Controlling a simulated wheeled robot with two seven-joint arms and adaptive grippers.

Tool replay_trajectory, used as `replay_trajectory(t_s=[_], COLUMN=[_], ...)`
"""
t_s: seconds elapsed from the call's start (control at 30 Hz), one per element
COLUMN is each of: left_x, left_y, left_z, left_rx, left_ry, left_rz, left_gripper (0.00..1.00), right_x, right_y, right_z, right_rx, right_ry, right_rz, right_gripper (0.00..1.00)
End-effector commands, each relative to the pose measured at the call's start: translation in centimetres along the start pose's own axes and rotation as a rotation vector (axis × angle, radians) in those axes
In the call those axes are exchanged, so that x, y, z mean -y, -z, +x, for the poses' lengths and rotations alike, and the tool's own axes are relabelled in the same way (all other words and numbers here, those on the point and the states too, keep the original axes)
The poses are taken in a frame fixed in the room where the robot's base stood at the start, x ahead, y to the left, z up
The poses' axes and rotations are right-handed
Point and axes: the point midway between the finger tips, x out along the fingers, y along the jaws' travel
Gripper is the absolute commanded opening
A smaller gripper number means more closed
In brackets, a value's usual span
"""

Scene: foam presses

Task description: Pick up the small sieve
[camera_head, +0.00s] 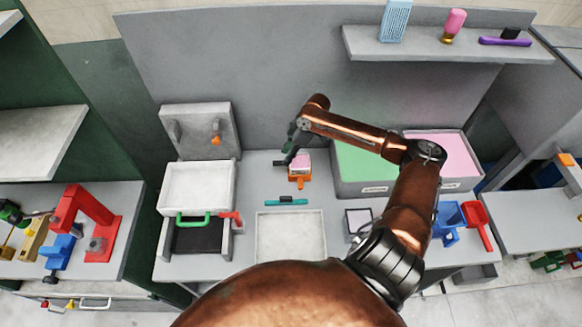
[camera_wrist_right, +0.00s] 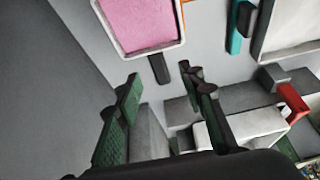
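The small sieve appears to be the square white-rimmed piece with a pink inside (camera_head: 301,160) on an orange stand (camera_head: 300,181) at the middle of the grey table. In the right wrist view its pink face (camera_wrist_right: 142,22) fills the top, and a short dark handle (camera_wrist_right: 159,69) points down from its rim. My right gripper (camera_head: 287,154) is just left of the sieve. In the wrist view its green-padded fingers (camera_wrist_right: 168,84) are apart, with the handle's end between their tips in the picture. I cannot tell whether they touch it. My left gripper is not in view.
Green and pink foam bins (camera_head: 366,190) stand right of the sieve. A teal-handled tool (camera_head: 286,201) and white tray (camera_head: 290,240) lie in front. A grey press (camera_head: 196,187) stands left. The back wall (camera_head: 250,75) rises close behind.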

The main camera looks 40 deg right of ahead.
Motion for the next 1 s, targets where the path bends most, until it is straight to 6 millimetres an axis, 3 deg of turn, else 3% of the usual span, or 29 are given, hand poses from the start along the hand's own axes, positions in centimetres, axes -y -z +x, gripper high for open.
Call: replay_trajectory(t_s=[0.23, 0.5, 0.73, 1.0], left_x=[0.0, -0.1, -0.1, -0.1], left_y=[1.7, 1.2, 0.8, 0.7], left_z=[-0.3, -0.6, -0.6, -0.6], left_rx=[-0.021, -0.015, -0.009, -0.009], left_ry=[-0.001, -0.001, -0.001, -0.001], left_rz=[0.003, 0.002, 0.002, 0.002], left_gripper=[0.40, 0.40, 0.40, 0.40], right_x=[0.0, -0.1, -0.1, -0.1], right_y=[-0.1, -0.3, -0.5, -0.4], right_z=[2.2, 5.8, 6.0, 5.9], right_rx=[0.000, 0.000, 0.002, 0.002], right_ry=[0.003, 0.000, -0.001, -0.001], right_rz=[-0.002, -0.003, -0.004, -0.004], right_gripper=[0.36, 0.36, 0.36, 0.17])
